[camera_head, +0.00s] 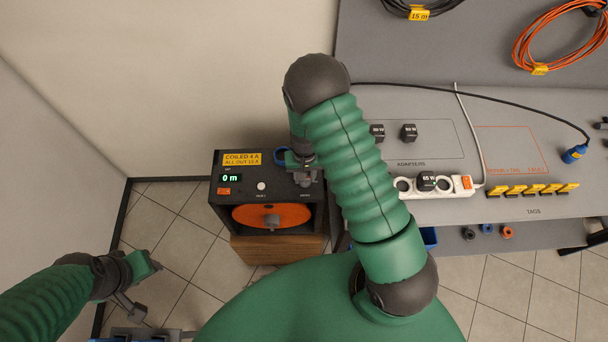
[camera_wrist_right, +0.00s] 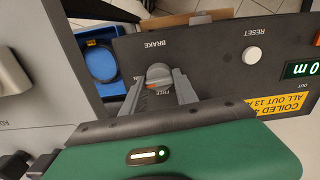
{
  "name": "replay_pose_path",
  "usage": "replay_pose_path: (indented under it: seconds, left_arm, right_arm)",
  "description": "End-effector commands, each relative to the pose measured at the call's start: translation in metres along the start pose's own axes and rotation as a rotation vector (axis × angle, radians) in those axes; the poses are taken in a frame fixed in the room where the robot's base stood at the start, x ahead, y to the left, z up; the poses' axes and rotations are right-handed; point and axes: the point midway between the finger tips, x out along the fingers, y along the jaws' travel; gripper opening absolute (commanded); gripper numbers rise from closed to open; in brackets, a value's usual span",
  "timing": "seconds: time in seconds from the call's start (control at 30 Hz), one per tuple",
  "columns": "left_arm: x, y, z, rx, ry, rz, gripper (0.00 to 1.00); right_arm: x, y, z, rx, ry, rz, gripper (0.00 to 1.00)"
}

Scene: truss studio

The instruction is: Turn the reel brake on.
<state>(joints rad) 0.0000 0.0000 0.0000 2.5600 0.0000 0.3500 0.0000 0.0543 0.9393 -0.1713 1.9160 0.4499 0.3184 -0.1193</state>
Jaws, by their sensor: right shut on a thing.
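The cable reel box (camera_head: 216,198) is dark, with an orange reel (camera_head: 250,214) in its lower opening. Its grey round brake knob (camera_wrist_right: 159,74) shows in the right wrist view between the words BRAKE and FREE. A small red mark on the knob lies on the FREE side. My right gripper (camera_head: 304,180) is at the right part of the box's top panel. In the right wrist view its two fingers (camera_wrist_right: 158,82) are shut on the knob, one on each side. In the head view the gripper mostly hides the knob. My left gripper (camera_head: 137,290) is low at the left, away from the box; its jaw opening is unclear.
The panel has a white reset button (camera_wrist_right: 252,55) and a green display (camera_head: 231,178) reading 0 m. A blue round item (camera_wrist_right: 101,63) lies beside the box. A grey bench (camera_head: 460,205) with a white power strip (camera_head: 455,189) stands to the right. Tiled floor is free at the left.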

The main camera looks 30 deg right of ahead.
Motion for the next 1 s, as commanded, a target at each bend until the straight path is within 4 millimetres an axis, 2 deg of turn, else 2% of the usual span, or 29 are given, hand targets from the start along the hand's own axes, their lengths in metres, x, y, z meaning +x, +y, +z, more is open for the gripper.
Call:
replay_pose_path:
  seconds: [0.3,0.77,0.8,0.93,1.0]
  left_arm:
    - [-0.0006,0.0,-0.0002,0.0,0.0,0.0,0.42]
    - [-0.0004,0.0,-0.0001,0.0,0.0,0.0,0.42]
    - [-0.0004,0.0,-0.0001,0.0,0.0,0.0,0.42]
    - [-0.0005,0.0,-0.0001,0.0,0.0,0.0,0.42]
    - [-0.0005,0.0,-0.0001,0.0,0.0,0.0,0.42]
  right_arm:
    - [0.002,0.0007,0.0051,0.089,-0.014,0.002,0.0]
    - [0.0029,0.0001,0.0063,0.1,-0.017,0.002,0.0]
    - [0.0028,0.0,0.0062,0.1,-0.017,0.002,0.4]
    - [0.0022,-0.0003,0.0043,0.099,-0.012,0.001,0.57]
    - [0.0019,-0.0004,0.0035,0.099,-0.01,0.001,0.57]
